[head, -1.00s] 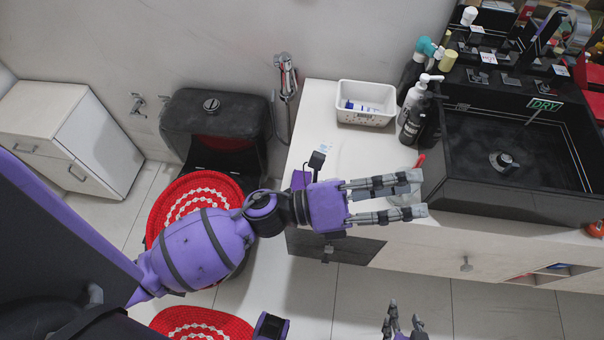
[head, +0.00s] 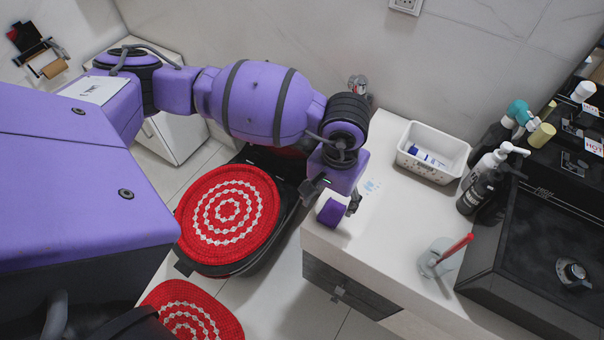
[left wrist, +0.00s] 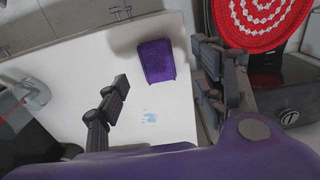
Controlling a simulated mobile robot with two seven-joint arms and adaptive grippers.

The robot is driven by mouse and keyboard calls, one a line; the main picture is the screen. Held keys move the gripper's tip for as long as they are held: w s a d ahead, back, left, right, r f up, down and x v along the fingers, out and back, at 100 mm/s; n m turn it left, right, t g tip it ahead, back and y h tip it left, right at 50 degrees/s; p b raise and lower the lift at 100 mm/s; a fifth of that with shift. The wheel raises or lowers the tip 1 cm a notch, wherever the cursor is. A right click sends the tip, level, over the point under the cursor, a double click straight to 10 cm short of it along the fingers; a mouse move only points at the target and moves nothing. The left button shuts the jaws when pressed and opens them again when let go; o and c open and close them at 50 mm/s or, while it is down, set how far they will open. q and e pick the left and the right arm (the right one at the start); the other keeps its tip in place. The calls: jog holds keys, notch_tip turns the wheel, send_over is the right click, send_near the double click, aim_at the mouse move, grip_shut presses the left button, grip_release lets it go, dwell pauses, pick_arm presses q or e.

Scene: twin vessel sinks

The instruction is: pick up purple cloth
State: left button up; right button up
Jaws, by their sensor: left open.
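The purple cloth (head: 333,212) is a small dark purple folded block on the white counter near its left end. It also shows in the left wrist view (left wrist: 156,60), lying flat on the white surface. My left gripper (head: 334,200) points down above it, and the palm hides part of the surroundings in the head view. In the left wrist view the gripper's fingers (left wrist: 160,85) are spread wide, with the cloth beyond and between them, apart from both. My left gripper is open and empty. My right gripper is not in view.
On the counter (head: 400,250) stand a white bin (head: 433,152), a grey cup with a red toothbrush (head: 436,259), and soap bottles (head: 481,187) beside the black sink (head: 545,250). A toilet with a red round cover (head: 228,215) is left of the counter.

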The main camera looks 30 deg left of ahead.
aim_at(333, 210)
pick_arm(q)
jog(key=f, duration=0.3)
jog(key=w+f, duration=0.1)
jog(key=shift+d+f+p, duration=0.25)
jog(key=shift+f+p, duration=0.05)
jog(key=shift+f, duration=0.6)
jog(key=c, duration=1.1)
jog(key=shift+r, duration=0.15)
